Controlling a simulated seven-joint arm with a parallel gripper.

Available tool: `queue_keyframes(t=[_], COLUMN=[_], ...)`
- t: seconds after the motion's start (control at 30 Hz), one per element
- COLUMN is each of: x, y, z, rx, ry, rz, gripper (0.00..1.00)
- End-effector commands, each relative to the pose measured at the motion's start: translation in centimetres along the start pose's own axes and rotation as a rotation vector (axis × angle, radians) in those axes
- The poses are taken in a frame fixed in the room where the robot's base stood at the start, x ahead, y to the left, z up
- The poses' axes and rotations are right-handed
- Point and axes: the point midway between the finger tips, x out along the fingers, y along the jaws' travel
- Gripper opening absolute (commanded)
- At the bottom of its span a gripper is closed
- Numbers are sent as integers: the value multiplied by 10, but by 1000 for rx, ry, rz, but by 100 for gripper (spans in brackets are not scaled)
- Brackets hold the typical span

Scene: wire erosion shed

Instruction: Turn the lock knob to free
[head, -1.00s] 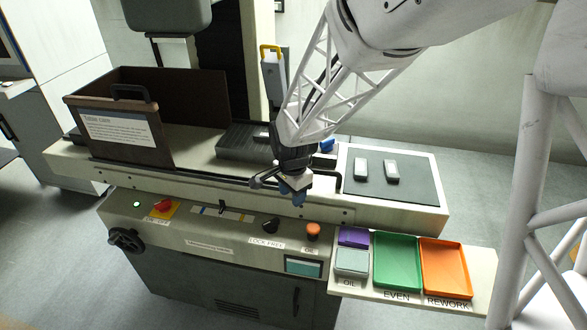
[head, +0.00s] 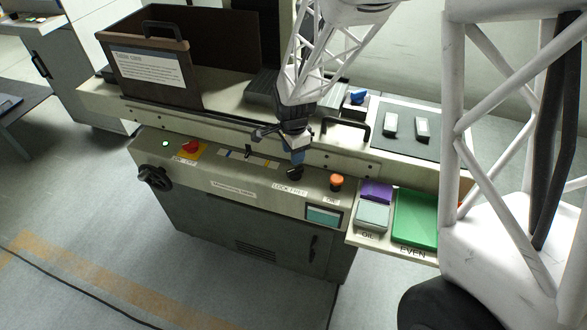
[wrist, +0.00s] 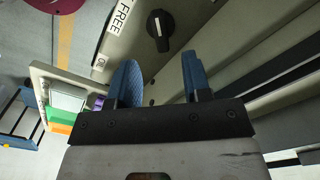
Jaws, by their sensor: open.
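The lock knob (head: 294,173) is a black rotary knob on the sloped front panel of the machine, above the "LOCK FREE" label (head: 289,190). In the wrist view the knob (wrist: 160,30) shows a white pointer line, and the "FREE" end of the label (wrist: 118,17) is beside it; the "LOCK" part is out of frame there. My gripper (head: 297,158) is just above the knob in the head view, partly covering it. In the wrist view my gripper's blue fingers (wrist: 160,78) are apart and empty, with the knob beyond their tips.
An orange button (head: 337,182) and a small screen (head: 323,215) are right of the knob. A red switch (head: 190,146) is to the left. A black handle (head: 346,130) stands behind.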

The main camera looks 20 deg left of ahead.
Motion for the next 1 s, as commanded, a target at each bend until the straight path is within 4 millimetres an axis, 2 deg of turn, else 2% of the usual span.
queue_keyframes(t=[0.27,0.7,1.0], x=[16,61,76], y=[0,0,0], z=[0,0,0], rx=[0,0,0], ry=[0,0,0], rz=[2,1,1], gripper=[45,45,45])
